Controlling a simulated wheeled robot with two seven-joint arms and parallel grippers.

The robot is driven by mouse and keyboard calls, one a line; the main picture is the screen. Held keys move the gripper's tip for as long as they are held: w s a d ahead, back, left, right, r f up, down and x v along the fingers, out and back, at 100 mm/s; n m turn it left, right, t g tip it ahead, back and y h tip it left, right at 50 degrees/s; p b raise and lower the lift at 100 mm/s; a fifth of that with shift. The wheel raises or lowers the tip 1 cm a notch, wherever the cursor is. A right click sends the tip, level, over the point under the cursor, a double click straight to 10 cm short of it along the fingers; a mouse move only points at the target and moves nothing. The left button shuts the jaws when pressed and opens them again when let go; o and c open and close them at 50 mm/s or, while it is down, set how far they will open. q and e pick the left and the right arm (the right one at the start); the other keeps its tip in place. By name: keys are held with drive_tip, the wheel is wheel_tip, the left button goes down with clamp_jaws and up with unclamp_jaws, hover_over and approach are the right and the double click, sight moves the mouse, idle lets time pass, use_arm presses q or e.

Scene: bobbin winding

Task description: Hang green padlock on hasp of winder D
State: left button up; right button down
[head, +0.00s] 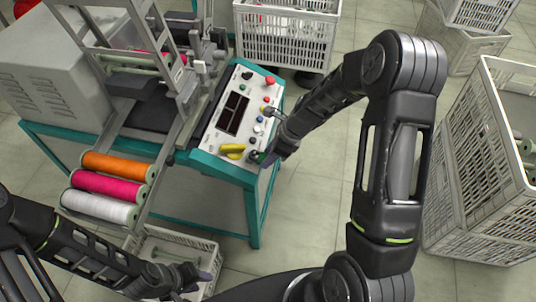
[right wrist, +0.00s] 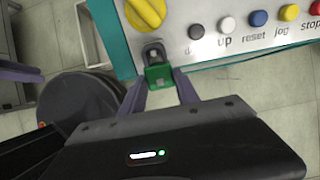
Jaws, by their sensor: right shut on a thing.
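The green padlock (right wrist: 158,76) is between the purple fingertips of my right gripper (right wrist: 158,88), which is shut on it. In the right wrist view its upper end meets a dark and grey metal piece (right wrist: 153,52) at the panel's edge, below the yellow knob. I cannot tell whether the shackle passes through a hasp there. In the head view my right gripper (head: 266,159) is at the near right corner of the winder's control panel (head: 212,135) and mostly covers the padlock. My left gripper (head: 200,278) is low, over a crate; its opening is unclear. No letter D is readable.
The panel has a yellow knob (right wrist: 146,12) and several buttons close to my right gripper. Orange, pink and white bobbins (head: 105,212) hang left of the teal table. White crates (head: 287,38) stand behind and at the right. Floor between is clear.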

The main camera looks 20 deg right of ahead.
drive_tip(key=shift+d, duration=0.1)
drive_tip(key=c, duration=0.8)
unclamp_jaws()
drive_tip(key=shift+p+v, duration=0.55)
drive_tip(key=shift+v, duration=3.35)
